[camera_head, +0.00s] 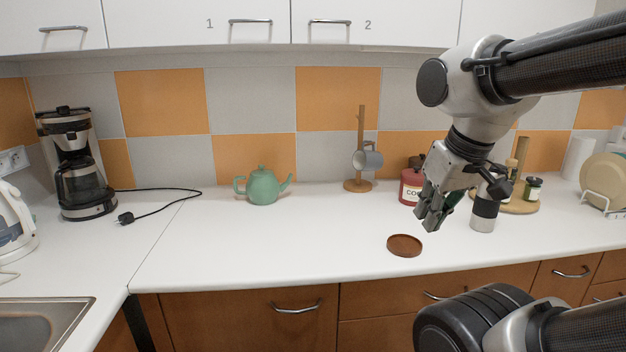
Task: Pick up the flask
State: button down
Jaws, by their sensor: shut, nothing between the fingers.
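The flask (483,213) looks like the upright cylinder with a pale grey body and a dark band, standing on the white counter at the right. Its upper part is partly hidden by my arm's wrist. My gripper (430,222) points down, shut and empty, to the left of the flask. A gap shows between the fingers and the flask in the picture; how far apart they are in depth I cannot tell.
A brown round coaster (404,245) lies below my gripper. A red canister (411,186) and a mug on a wooden stand (361,150) are behind. A round wooden board (518,206) with jars is right of the flask. The counter left of the coaster is clear.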

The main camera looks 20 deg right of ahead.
aim_at(483, 216)
jog(key=z, duration=1.35)
jog(key=i+l+u, duration=0.35)
jog(key=i+l, duration=0.3)
